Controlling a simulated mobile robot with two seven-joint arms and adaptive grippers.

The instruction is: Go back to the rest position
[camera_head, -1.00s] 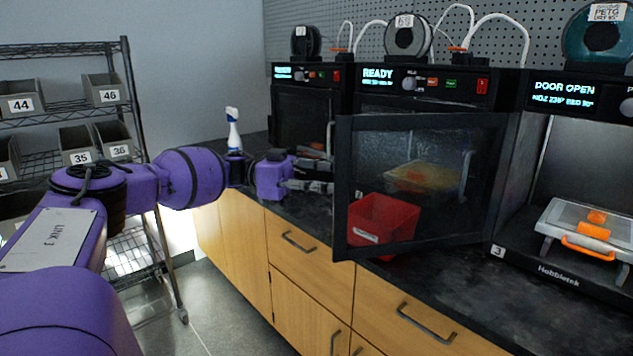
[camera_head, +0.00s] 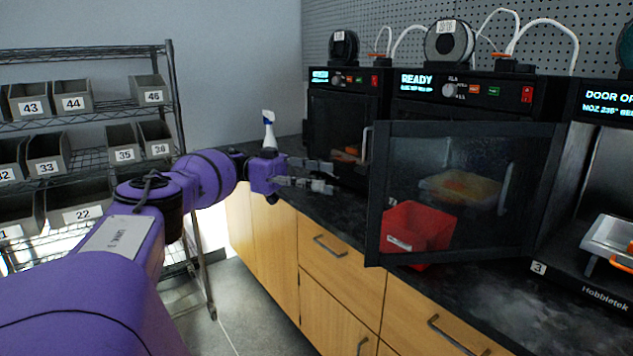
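My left arm reaches in from the left over the front edge of the dark counter (camera_head: 335,212). My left gripper (camera_head: 328,177) points right with its grey fingers apart and nothing between them. It is left of the open dark-framed printer door (camera_head: 375,200), with a small gap in the picture. My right gripper is out of view.
A red bin (camera_head: 418,228) shows behind the door's glass. A white spray bottle (camera_head: 269,132) stands behind my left wrist. A wire shelf (camera_head: 90,122) with numbered grey bins is at left. Printers line the counter's back. Floor (camera_head: 245,305) shows below the cabinets.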

